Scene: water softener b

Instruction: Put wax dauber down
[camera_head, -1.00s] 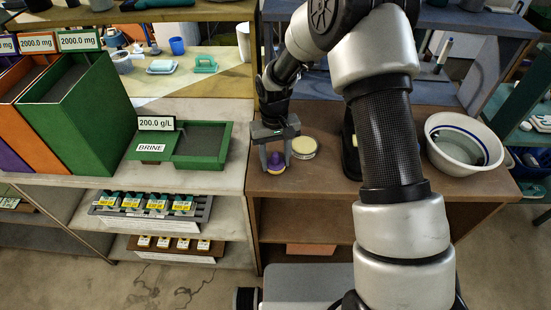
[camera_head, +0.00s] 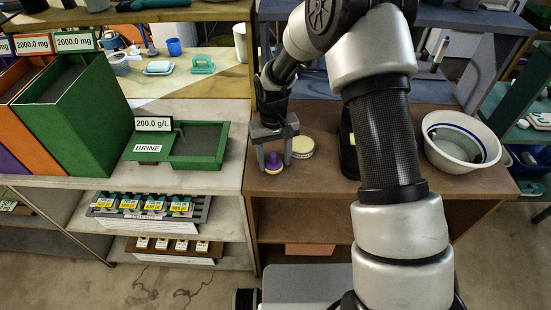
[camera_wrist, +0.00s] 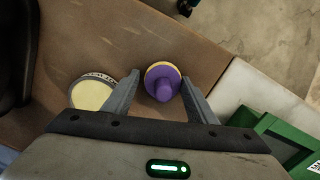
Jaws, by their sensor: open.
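The wax dauber (camera_head: 274,163), purple with a yellow base, stands upright on the brown tabletop near its front left edge. In the wrist view the dauber (camera_wrist: 163,83) shows from above, between the two fingers with a gap on each side. My gripper (camera_head: 274,160) is open, pointing down around the dauber. It also shows in the wrist view (camera_wrist: 160,92). A round tin with a cream top (camera_head: 301,147) sits just right of the gripper, and it appears left of the fingers in the wrist view (camera_wrist: 92,93).
A white bowl (camera_head: 460,140) stands at the right of the brown table (camera_head: 310,185). A green brine tray (camera_head: 200,146) sits on the pale counter to the left. A dark object (camera_head: 348,150) is partly hidden behind my arm.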

